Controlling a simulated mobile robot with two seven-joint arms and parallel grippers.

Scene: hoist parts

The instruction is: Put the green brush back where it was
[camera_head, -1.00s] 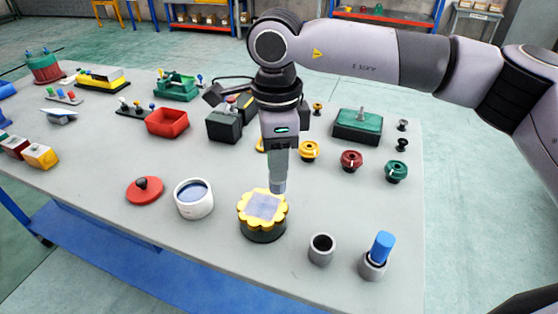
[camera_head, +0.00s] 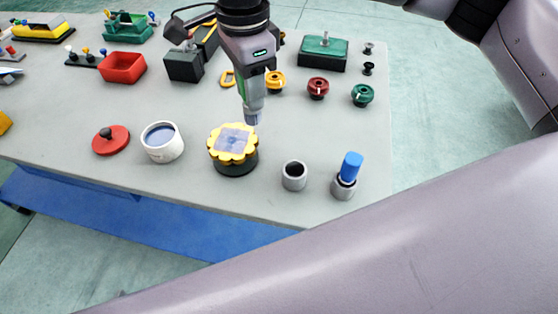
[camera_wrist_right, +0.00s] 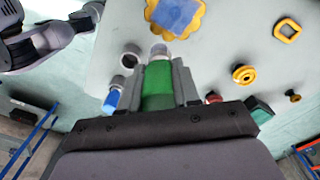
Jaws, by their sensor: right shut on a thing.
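My right gripper (camera_head: 246,95) is shut on the green brush, pointing down, and stands just behind and right of the yellow flower-shaped piece (camera_head: 220,148). The brush's green handle shows between the fingers in the wrist view (camera_wrist_right: 157,85), with its pale tip below (camera_wrist_right: 158,50). In the head view the fingers cover most of the handle. An empty grey cup (camera_head: 294,182) with a dark opening stands to the front right. Right of it, a second grey cup (camera_head: 343,189) holds a blue brush (camera_head: 350,166). My left gripper is not in view.
The yellow flower-shaped piece has a blue-grey patch on top and sits on a dark round base (camera_head: 236,168). A white pot (camera_head: 163,151) and a red lid (camera_head: 111,141) stand to the left. Yellow, red and green knobs (camera_head: 362,95) stand behind. The table's front edge is close to the cups.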

